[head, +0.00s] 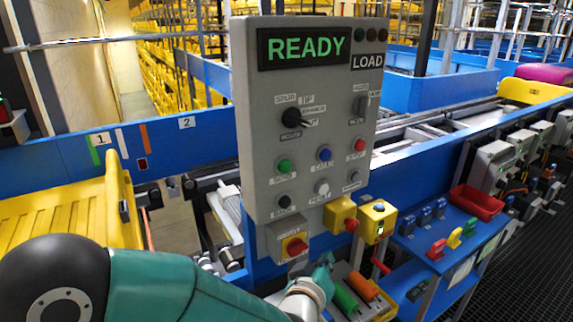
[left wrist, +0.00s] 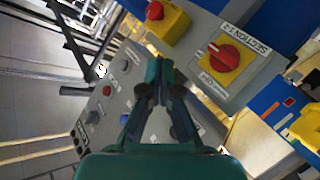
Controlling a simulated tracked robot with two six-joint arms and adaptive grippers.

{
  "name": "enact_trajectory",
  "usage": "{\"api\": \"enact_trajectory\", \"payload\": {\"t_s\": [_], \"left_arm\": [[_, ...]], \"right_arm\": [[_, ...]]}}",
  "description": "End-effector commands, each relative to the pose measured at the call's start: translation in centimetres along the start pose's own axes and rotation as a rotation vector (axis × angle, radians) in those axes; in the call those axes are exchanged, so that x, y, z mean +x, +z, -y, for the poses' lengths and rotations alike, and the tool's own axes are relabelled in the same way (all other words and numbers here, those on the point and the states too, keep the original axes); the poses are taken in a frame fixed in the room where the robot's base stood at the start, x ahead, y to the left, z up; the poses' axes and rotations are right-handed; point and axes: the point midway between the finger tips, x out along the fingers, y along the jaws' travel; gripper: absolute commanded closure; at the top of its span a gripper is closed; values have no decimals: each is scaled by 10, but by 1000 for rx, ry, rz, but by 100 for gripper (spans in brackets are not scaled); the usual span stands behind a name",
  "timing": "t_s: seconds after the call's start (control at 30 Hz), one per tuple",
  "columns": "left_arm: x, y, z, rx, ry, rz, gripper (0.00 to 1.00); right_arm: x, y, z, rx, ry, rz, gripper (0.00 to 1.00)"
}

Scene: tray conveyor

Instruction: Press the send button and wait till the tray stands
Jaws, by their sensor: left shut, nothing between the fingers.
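A grey control panel (head: 247,130) stands at the middle of the head view; its display reads READY in green, with LOAD beside it. It bears a green button (head: 285,167), a blue button (head: 324,154), a red button (head: 359,145), a white button (head: 321,187) and black ones. Their small labels are too blurred to tell which is send. A yellow tray (head: 115,190) is at the left. My left gripper (head: 325,264) is shut and empty, below the panel's lower edge. In the left wrist view its shut fingers (left wrist: 158,72) show before the panel (left wrist: 130,85), hiding part of it.
A red knob on a yellow box (head: 294,245) and a yellow box with a red button (head: 342,214) sit below the panel. A red bin (head: 477,202) and colored handles stand on the blue shelf at right. Blue rails (head: 190,150) run behind.

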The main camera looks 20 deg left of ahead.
Motion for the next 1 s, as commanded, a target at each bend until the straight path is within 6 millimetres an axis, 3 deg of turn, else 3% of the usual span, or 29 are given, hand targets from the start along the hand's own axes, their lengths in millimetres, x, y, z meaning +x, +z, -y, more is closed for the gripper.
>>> {"api": "enact_trajectory", "payload": {"t_s": [0.03,0.1,0.2,0.33,0.5,1.0], "left_arm": [[-11,-29,-23,-37,33,-72,100],[-25,-59,-44,-87,60,-154,100],[-44,-94,-65,-151,92,-245,100],[-63,-122,-79,-209,115,-317,100],[-71,-134,-84,-237,123,-349,100],[-66,-138,-79,-236,122,-348,100]], "right_arm": [[-3,0,1,0,0,0,25],[-4,0,2,0,0,0,25],[-6,0,2,0,0,0,25],[-7,0,3,0,0,0,25],[-8,0,3,0,0,0,25],[-8,0,3,0,0,0,25]]}}
